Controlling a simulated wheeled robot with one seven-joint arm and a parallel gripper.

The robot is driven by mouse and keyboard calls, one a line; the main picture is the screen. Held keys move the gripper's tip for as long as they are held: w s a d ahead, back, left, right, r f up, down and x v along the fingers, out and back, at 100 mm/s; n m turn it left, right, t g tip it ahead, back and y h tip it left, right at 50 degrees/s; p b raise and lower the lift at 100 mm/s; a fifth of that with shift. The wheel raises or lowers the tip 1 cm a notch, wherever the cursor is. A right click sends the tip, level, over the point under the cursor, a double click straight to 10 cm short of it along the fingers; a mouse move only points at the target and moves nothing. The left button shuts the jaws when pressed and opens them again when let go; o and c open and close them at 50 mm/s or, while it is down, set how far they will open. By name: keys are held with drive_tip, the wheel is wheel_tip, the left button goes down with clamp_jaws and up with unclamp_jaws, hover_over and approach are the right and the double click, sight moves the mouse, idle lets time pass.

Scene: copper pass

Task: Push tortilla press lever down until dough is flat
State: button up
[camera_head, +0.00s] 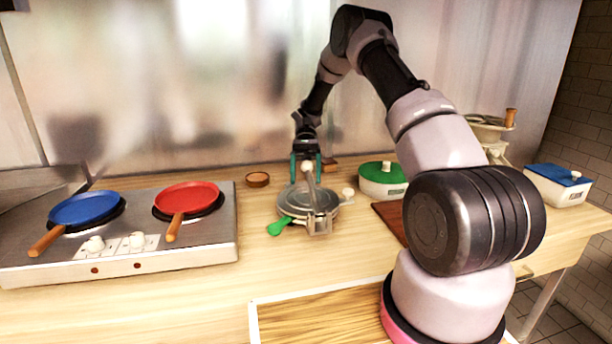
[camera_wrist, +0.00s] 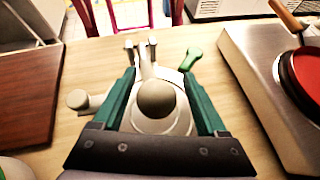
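The tortilla press (camera_head: 323,211) is a round grey metal press on the wooden counter, in the middle of the head view. Its lever stands up and ends in a round pale knob (camera_head: 307,168). My gripper (camera_head: 306,176) is above the press, with one teal finger on each side of the lever top. In the wrist view the knob (camera_wrist: 157,98) sits between the fingers (camera_wrist: 159,76), with gaps on both sides, so the gripper is open. The press plate (camera_wrist: 180,125) shows below the knob. No dough is visible; any inside the press is hidden.
A green-handled tool (camera_head: 279,226) lies at the press's left front. A stove (camera_head: 140,262) with a blue pan (camera_head: 84,208) and a red pan (camera_head: 187,196) is left. A green-lidded container (camera_head: 380,185) and brown board (camera_head: 388,217) are right.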

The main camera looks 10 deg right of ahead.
drive_tip(key=shift+w, duration=0.1)
drive_tip(key=v, duration=1)
drive_tip(key=shift+w, duration=0.3)
drive_tip(key=shift+r, duration=0.15)
